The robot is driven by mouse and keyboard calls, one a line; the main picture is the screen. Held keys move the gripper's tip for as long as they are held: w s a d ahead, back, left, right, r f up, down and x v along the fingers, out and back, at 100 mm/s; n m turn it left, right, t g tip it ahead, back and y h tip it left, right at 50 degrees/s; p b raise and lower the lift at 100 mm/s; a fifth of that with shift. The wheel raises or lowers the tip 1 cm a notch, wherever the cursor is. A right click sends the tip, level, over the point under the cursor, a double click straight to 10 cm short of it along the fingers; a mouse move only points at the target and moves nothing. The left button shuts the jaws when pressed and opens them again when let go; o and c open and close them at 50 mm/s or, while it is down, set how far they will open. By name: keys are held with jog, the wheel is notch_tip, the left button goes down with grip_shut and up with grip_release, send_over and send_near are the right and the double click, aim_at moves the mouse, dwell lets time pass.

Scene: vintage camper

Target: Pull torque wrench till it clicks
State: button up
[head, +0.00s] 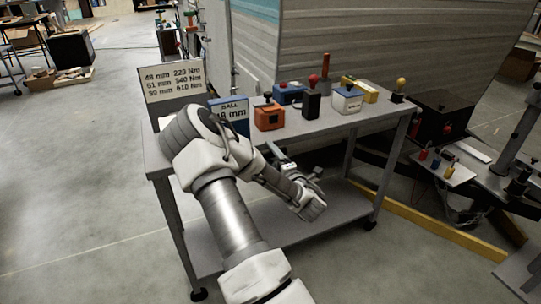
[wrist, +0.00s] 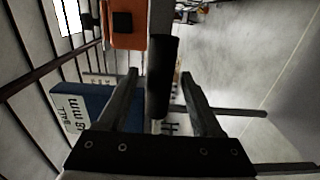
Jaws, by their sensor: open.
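In the wrist view a dark, thick bar (wrist: 161,78), which looks like the torque wrench's grip, stands between the fingers of my gripper (wrist: 159,74). The gripper is open, with a finger on each side of the bar and a gap showing on both sides. I cannot tell the bar's depth relative to the fingertips. In the head view my arm reaches to the front of the grey cart (head: 335,127) and covers part of it. The wrench is not clearly visible there.
On the cart stand a torque sign (head: 174,81), a blue "BALL" box (head: 232,114), an orange box (head: 268,117) and several other boxes and knobs. The lower shelf (head: 345,204) looks bare. A trailer wall stands behind. Open floor (head: 80,190) lies left.

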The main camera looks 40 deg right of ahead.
jog(key=shift+w+d, duration=0.1)
jog(key=shift+w, duration=0.4)
grip_shut()
dwell(1.2)
